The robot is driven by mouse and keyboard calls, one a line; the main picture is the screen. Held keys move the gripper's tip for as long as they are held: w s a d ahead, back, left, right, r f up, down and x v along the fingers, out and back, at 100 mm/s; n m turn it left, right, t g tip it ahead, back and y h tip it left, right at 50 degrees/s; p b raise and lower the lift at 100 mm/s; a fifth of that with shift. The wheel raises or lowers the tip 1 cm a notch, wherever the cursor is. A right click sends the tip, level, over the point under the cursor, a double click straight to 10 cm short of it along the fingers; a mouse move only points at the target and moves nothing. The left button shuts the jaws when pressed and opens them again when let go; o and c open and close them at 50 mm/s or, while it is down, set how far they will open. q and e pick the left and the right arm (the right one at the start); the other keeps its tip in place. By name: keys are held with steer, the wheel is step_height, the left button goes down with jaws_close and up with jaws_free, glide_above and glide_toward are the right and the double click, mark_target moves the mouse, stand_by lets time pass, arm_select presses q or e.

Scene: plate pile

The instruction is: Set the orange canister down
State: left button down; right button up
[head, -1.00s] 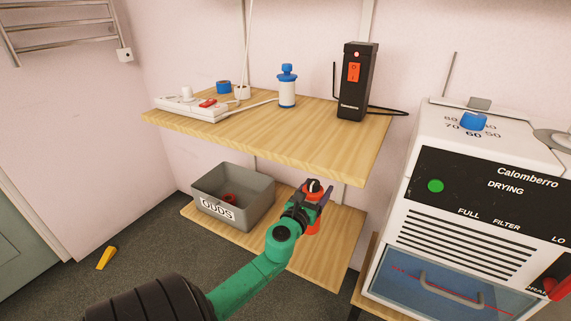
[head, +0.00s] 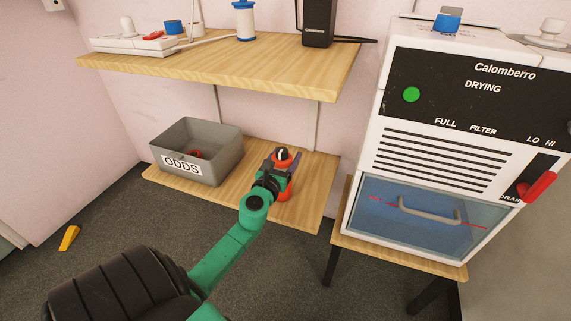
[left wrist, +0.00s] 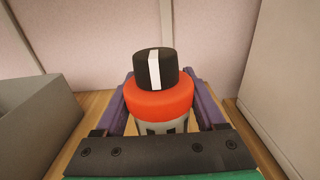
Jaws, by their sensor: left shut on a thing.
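The orange canister (head: 284,191) has a black cap with a white stripe. It is upright at the lower wooden shelf (head: 308,207), right of the grey bin. My left gripper (head: 280,164) is shut around it, with a purple finger on each side. In the left wrist view the canister (left wrist: 160,97) sits between the gripper's fingers (left wrist: 160,110). The canister's base is partly hidden by my arm, and I cannot tell for sure whether it touches the board. My right gripper is not in view.
A grey bin labelled ODDS (head: 200,152) stands left on the lower shelf. The upper shelf (head: 220,70) overhangs behind. A white dryer (head: 450,130) stands at the right. Bare board lies right of the canister. A yellow wedge (head: 69,238) lies on the floor.

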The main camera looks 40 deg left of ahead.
arm_select(q)
steer(key=shift+r, duration=0.1)
jaws_free()
steer(key=shift+s, duration=0.1)
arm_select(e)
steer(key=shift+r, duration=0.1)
arm_select(q)
steer(key=b+v, duration=0.2)
steer(key=v, duration=1)
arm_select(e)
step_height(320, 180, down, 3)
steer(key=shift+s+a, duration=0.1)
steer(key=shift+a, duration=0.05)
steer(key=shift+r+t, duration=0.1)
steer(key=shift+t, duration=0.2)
